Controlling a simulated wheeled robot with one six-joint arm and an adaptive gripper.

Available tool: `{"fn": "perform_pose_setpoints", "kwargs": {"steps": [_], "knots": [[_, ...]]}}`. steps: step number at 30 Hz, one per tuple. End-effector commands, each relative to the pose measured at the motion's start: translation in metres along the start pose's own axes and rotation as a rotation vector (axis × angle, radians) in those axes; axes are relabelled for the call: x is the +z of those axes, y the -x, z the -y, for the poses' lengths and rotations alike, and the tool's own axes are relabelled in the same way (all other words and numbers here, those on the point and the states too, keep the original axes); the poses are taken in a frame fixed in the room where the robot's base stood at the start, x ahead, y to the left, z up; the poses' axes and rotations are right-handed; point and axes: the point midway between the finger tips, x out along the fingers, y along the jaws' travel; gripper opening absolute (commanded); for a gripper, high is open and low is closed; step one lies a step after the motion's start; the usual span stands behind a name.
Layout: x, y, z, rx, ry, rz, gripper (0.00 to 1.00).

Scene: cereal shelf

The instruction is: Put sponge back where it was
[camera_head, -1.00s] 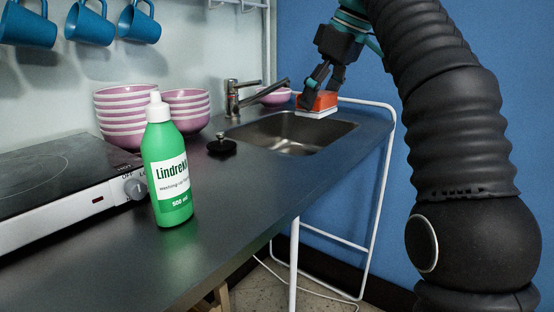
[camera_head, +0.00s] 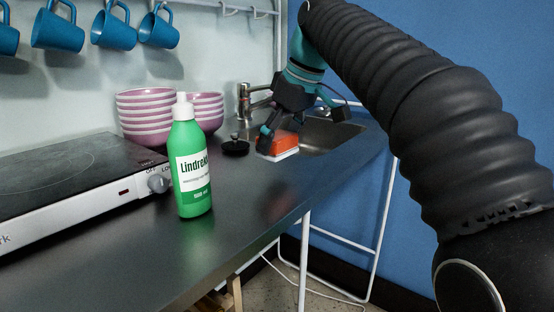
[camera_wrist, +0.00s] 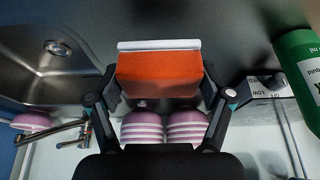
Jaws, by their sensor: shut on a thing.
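The sponge (camera_head: 278,146) is an orange block with a white layer. It also shows in the wrist view (camera_wrist: 158,75), between the two fingers, with its white side toward the top of the picture. My gripper (camera_head: 268,135) is shut on the sponge, over or on the dark counter just in front of the sink. In the wrist view my gripper (camera_wrist: 160,88) has a finger on each side of it. I cannot tell whether the sponge touches the counter. The sink (camera_head: 338,136) is behind and to the right, partly hidden by my arm.
A green soap bottle (camera_head: 190,165) stands on the counter (camera_head: 240,215) left of the sponge. A black sink plug (camera_head: 235,148), stacked pink bowls (camera_head: 145,118) and the tap (camera_head: 246,98) are close behind. A hot plate (camera_head: 70,190) is at left. Front counter is clear.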

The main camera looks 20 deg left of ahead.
Motion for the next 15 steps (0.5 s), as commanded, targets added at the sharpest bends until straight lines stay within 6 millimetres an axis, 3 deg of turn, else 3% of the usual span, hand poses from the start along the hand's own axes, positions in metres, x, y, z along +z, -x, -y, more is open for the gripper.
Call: {"fn": "perform_pose_setpoints", "kwargs": {"steps": [9, 15], "knots": [[0.012, -0.036, 0.004, -0.003, 0.009, 0.000, 0.47], [0.012, -0.038, 0.005, -0.003, 0.010, 0.000, 0.47]]}}
